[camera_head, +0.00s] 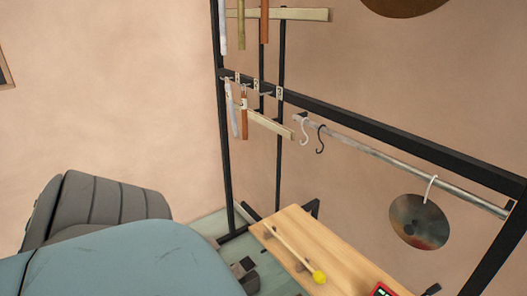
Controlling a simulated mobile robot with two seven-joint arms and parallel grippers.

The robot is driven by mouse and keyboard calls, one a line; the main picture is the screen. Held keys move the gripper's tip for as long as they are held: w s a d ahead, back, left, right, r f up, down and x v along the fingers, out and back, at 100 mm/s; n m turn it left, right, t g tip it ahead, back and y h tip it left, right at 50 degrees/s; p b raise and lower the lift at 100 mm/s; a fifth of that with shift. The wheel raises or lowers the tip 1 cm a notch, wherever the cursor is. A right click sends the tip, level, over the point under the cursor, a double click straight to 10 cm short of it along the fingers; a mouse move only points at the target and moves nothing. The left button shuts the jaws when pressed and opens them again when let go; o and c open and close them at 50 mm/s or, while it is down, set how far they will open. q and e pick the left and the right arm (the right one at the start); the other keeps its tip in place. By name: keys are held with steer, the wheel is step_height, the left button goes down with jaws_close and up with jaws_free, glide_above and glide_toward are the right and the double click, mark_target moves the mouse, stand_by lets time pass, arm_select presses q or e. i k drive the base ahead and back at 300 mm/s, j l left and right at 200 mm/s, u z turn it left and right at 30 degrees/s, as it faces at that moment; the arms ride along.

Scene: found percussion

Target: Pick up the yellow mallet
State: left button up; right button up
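The yellow mallet (296,250) lies on a light wooden bench top (345,262) at the lower middle of the head view. It has a thin pale stick and a round yellow head (319,277). The head points toward the bottom right, and the stick runs up and left to the bench's far end. Dark patches show beside the stick; I cannot tell if they are shadows or supports. Neither of my grippers can be made out in this view, and nothing is seen holding the mallet.
A black frame (400,141) rises behind the bench, with hanging tubes (244,119), hooks (320,140) and a mottled disc (419,222). A red device (382,290) sits at the bench's near edge. A large teal surface (125,262) and grey ribbed thing (100,203) fill the lower left.

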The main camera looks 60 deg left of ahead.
mark_target(318, 278)
steer(key=u, duration=1.6)
